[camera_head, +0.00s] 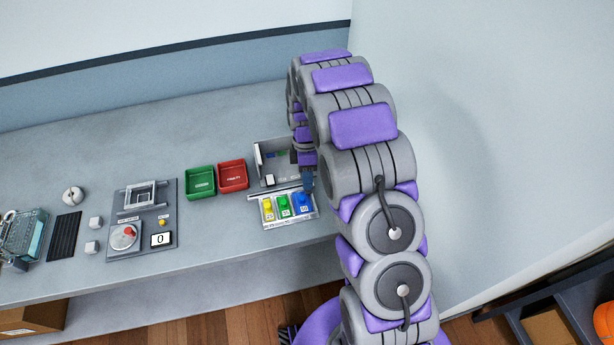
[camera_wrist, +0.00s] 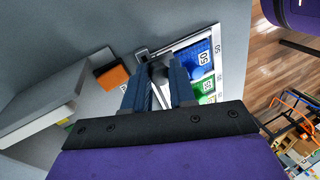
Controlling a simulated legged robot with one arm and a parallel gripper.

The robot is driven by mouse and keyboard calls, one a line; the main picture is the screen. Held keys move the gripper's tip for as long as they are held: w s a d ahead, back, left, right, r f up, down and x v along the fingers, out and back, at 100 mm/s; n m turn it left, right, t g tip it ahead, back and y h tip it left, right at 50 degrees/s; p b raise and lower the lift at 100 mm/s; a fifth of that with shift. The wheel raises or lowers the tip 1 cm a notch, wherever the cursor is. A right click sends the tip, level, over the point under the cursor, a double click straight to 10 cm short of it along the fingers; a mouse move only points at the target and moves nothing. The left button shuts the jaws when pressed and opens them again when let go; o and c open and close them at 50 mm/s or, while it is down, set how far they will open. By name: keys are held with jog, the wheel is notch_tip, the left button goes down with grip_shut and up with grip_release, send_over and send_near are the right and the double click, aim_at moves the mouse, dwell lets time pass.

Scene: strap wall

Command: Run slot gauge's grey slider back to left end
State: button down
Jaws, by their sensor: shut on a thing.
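The slot gauge (camera_head: 287,220) lies near the table's front edge, with yellow, green and blue slots from left to right and a pale rail (camera_head: 268,193) along its back. My gripper (camera_head: 308,183) is over the rail's right end, beside the blue slot. In the wrist view its two blue fingers (camera_wrist: 162,80) are close together, shut on a grey piece (camera_wrist: 158,73) that looks like the slider. The fingers hide most of it. The blue slot (camera_wrist: 197,60), marked 50, and the green slot (camera_wrist: 206,90) show to the right of the fingers.
A grey box with an upright panel (camera_head: 259,163) stands just behind the gauge. An orange block (camera_wrist: 112,77) shows near the fingers. A green tray (camera_head: 200,182) and a red tray (camera_head: 233,176) are to the left. A dial panel (camera_head: 143,218) stands farther left.

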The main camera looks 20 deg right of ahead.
jog(key=a+p, duration=0.4)
jog(key=a, duration=1.3)
jog(key=shift+w, duration=0.15)
jog(key=shift+d, duration=0.1)
jog(key=c, duration=1.3)
grip_release()
jog(key=o, duration=0.4)
jog(key=shift+a, duration=0.25)
jog(key=shift+d, duration=0.15)
